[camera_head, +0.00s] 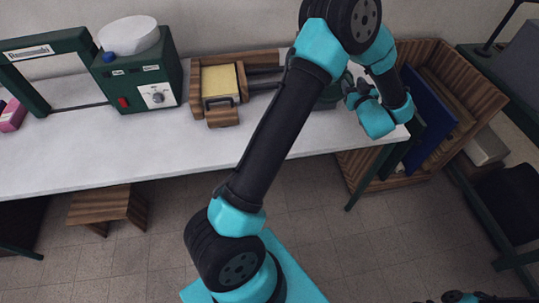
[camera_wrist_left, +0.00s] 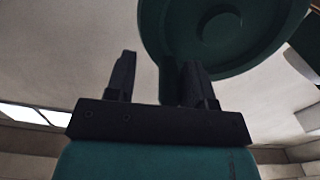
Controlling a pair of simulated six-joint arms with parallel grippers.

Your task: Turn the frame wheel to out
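A dark green round wheel (camera_wrist_left: 265,45) with a raised hub fills the upper right of the left wrist view. In the head view only a green part of it (camera_head: 333,94) shows behind my left arm, at the right end of the table. My left gripper (camera_head: 352,92) is beside it. In the left wrist view its two fingers (camera_wrist_left: 157,78) stand apart, so it is open. A green stem below the wheel reaches down between the fingers, close to the right finger; I cannot tell whether they touch. A dark and teal part of my right gripper (camera_head: 465,297) shows at the bottom right edge.
A wooden tray with a yellow block (camera_head: 219,80) stands left of my arm on the white table (camera_head: 190,140). A green box with a dial (camera_head: 138,80) and a white bowl (camera_head: 129,34) are farther left. A wooden crate of folders (camera_head: 455,95) stands right of the table.

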